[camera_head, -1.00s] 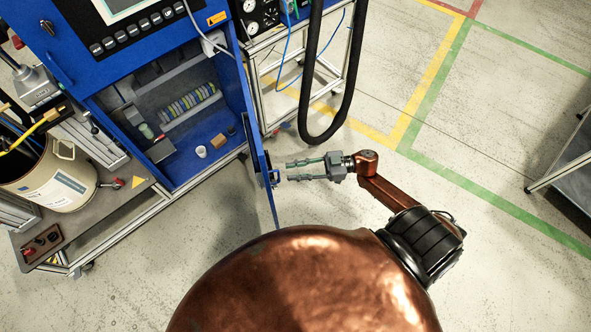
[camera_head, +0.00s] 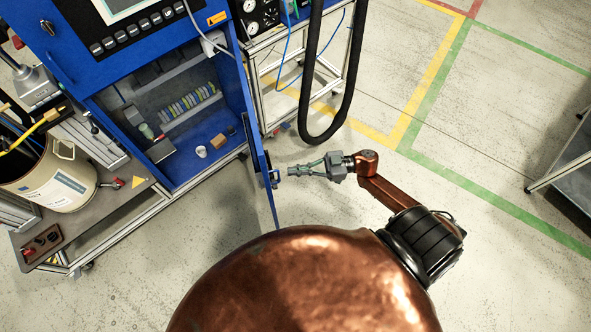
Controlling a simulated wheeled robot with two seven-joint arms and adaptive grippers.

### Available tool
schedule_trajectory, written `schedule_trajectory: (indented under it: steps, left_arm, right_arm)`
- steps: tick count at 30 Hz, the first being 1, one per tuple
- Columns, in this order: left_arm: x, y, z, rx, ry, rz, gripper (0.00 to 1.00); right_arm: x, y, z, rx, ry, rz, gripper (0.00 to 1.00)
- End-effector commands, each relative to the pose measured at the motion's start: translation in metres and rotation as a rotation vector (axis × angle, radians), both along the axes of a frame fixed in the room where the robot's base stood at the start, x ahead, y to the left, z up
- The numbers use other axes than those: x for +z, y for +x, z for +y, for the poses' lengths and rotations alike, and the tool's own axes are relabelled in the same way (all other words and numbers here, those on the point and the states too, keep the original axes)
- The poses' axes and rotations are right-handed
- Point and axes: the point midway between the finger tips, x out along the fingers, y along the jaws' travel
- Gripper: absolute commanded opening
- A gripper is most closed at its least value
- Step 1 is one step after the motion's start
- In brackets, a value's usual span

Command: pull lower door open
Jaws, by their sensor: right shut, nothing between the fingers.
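The lower door (camera_head: 261,158) of the blue cabinet (camera_head: 115,92) stands swung wide open and is seen nearly edge-on. Its handle (camera_head: 275,178) is on the outer face, on the right side of the door. My right gripper (camera_head: 291,171) is shut and empty, with its fingertips just right of the handle. I cannot tell whether the fingertips touch it. My left gripper is not in view. The inside of the cabinet shows, with a row of terminals (camera_head: 190,104), a white cup (camera_head: 201,151) and a small brown box (camera_head: 218,140).
A drum (camera_head: 55,180) stands on a cart at the left. A frame cart with gauges (camera_head: 262,18) and a black hose (camera_head: 314,80) stand behind the door. A metal table (camera_head: 570,150) is at the right edge. The floor right of my arm is clear.

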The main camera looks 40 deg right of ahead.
Motion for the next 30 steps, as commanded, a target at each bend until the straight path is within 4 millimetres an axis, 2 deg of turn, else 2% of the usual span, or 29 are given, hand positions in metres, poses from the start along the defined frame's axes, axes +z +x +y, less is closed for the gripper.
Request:
schedule_trajectory:
  steps: [3, 13, 23, 26, 30]
  left_arm:
    - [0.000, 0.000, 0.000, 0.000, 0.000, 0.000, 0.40]
    - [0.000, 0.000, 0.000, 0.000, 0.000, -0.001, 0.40]
    - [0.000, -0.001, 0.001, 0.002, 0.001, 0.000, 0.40]
    - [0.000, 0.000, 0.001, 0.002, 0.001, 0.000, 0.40]
    - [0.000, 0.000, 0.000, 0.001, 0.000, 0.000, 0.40]
  right_arm:
    - [0.000, 0.000, 0.000, 0.000, 0.000, 0.000, 0.02]
    - [0.000, 0.000, 0.000, 0.000, 0.000, 0.000, 0.24]
    - [0.000, -0.002, -0.003, 0.000, -0.001, 0.000, 0.24]
    - [-0.001, -0.006, -0.013, -0.001, -0.001, 0.002, 0.24]
    - [-0.001, -0.019, -0.036, -0.002, -0.003, 0.004, 0.24]
